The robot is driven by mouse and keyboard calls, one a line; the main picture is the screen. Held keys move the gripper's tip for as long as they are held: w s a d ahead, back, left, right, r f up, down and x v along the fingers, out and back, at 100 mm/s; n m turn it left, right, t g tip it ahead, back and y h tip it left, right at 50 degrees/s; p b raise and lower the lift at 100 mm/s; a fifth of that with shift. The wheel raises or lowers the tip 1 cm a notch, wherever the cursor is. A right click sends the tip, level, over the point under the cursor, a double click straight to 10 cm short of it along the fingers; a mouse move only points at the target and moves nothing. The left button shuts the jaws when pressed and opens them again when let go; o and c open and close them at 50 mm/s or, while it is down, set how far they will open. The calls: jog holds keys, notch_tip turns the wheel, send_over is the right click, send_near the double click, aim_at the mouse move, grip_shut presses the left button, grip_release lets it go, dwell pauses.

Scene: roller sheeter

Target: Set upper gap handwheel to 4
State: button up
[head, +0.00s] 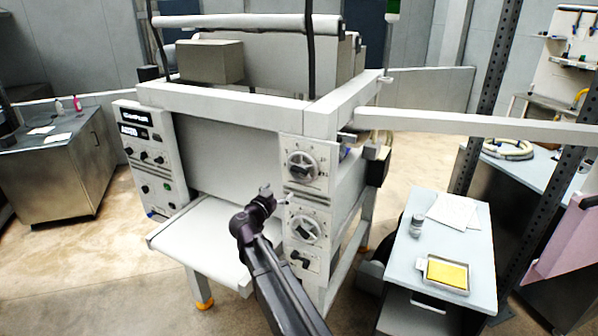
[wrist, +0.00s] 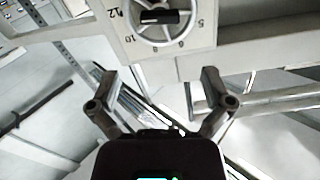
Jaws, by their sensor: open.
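The upper gap handwheel (head: 302,165) is a pale round wheel with a dark centre bar on the upper white panel at the machine's front right corner. A similar lower handwheel (head: 305,229) sits on the panel below it. My gripper (head: 265,196) is in front of the machine, left of and below the upper handwheel, and apart from it. In the wrist view my gripper (wrist: 160,78) is open with nothing between its fingers. A spoked wheel (wrist: 160,17) with a numbered dial shows beyond the fingertips, cut off at the top; I cannot tell its setting.
A small dark knob (head: 299,259) sits under the lower handwheel. A control panel (head: 151,158) is at the machine's left. A flat white table (head: 205,240) juts out in front. A side cart (head: 402,260) with papers and a yellow tray (head: 446,273) stands right.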

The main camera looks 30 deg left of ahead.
aim_at(298, 172)
jog(key=w, duration=1.3)
jog(key=shift+w, duration=0.4)
jog(key=shift+c, duration=0.2)
jog(key=c, duration=0.8)
